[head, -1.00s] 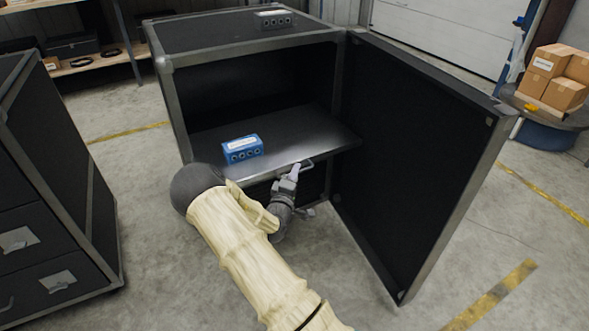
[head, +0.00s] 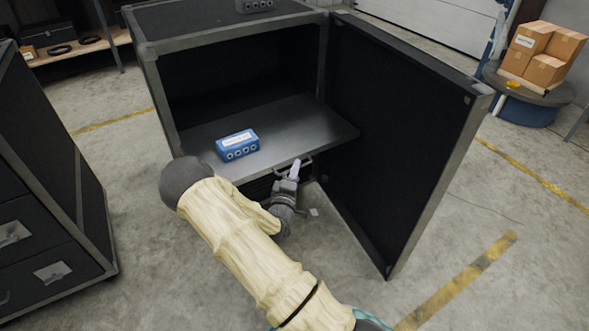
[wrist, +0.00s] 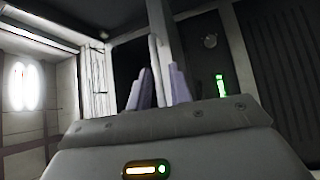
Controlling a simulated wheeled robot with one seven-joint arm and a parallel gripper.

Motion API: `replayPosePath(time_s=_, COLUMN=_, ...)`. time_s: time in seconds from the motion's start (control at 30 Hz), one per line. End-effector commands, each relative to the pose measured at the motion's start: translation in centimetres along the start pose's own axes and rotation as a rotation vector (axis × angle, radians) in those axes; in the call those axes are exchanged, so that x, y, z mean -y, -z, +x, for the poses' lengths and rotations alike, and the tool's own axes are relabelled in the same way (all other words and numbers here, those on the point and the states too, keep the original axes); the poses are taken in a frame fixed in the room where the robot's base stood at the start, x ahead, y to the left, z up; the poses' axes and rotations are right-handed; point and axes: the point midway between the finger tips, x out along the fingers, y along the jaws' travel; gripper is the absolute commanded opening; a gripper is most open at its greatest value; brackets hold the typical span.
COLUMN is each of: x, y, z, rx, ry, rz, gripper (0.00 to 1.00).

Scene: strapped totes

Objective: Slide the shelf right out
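The shelf (head: 290,130) is a dark flat board in an open black case (head: 152,90). It sticks out past the case's front opening. A pale bar handle (head: 306,161) sits on its front edge, towards the right. My gripper (head: 295,168) is at this handle, with its fingers around it. In the wrist view my gripper (wrist: 158,75) has its two purplish fingers on either side of a pale upright bar, and appears closed on it. A blue box with round sockets (head: 238,146) rests on the shelf's left part.
The case door (head: 400,130) stands wide open on the right, close to the shelf's right end. A black drawer cabinet (head: 50,210) stands at the left. Cartons (head: 545,70) sit on a round table at the far right. The floor in front is clear.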

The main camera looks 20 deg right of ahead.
Motion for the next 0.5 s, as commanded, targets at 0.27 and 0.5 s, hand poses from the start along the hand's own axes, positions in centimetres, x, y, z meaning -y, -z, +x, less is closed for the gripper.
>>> replayPosePath(time_s=0.27, x=-0.1, y=0.2, z=0.1, rx=-0.005, ry=-0.005, rz=0.003, gripper=0.31)
replayPosePath(time_s=0.5, x=-0.2, y=0.2, z=-0.9, rx=-0.006, ry=-0.004, rz=0.002, gripper=0.31)
